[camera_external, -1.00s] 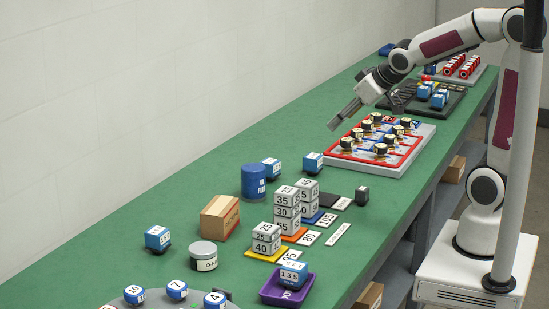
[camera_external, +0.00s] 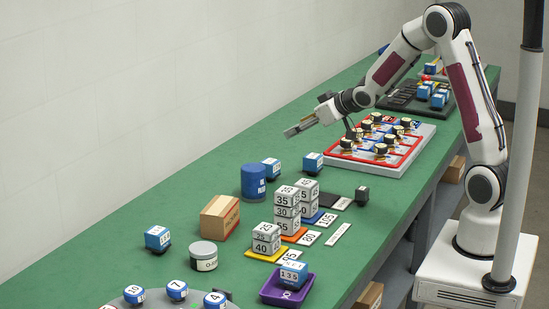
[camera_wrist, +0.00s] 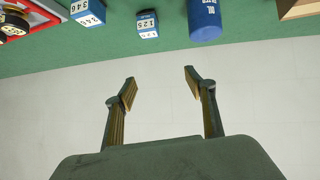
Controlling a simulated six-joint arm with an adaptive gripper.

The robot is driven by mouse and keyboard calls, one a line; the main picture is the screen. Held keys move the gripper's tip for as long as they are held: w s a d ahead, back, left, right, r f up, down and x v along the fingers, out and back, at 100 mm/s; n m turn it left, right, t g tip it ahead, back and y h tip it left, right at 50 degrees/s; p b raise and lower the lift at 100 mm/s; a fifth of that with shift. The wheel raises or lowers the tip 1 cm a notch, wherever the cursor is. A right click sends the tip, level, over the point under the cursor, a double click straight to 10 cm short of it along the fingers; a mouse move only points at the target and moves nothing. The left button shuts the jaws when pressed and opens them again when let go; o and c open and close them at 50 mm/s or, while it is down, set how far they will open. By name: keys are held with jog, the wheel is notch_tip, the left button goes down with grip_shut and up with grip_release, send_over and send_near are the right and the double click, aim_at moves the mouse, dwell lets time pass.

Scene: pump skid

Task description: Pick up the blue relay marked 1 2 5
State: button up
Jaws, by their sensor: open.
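The blue relay marked 1 2 5 (camera_wrist: 147,24) is at the top of the wrist view, on the green bench. It stands between another blue relay marked 346 (camera_wrist: 88,12) and a blue cylinder (camera_wrist: 204,22). In the external view the 1 2 5 relay (camera_external: 271,169) is behind the blue cylinder (camera_external: 254,181), its marking too small to read. My gripper (camera_external: 296,129) is in the air above the bench, apart from the relay. Its two fingers (camera_wrist: 160,88) are spread and empty in the wrist view.
The 346 relay (camera_external: 313,162) stands close by on the right. A red-rimmed tray (camera_external: 375,165) of capped parts is beyond it. The bench along the wall is clear.

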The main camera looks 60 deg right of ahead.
aim_at(277, 164)
jog(key=w+d+f, duration=0.2)
jog(key=f, duration=0.2)
jog(key=w+d+f+t+y, duration=0.1)
jog(key=w+f, duration=0.1)
jog(key=f, duration=0.3)
jog(key=w+d+f+t, duration=0.1)
jog(key=d+f, duration=0.1)
jog(key=f, duration=0.2)
jog(key=shift+w+d+f+y, duration=0.3)
jog(key=shift+w+f, duration=0.05)
jog(key=shift+w, duration=0.05)
jog(key=shift+x, duration=1.3)
jog(key=shift+w, duration=0.15)
jog(key=shift+x, duration=2.45)
jog(key=shift+a, duration=0.2)
jog(key=c, duration=1.3)
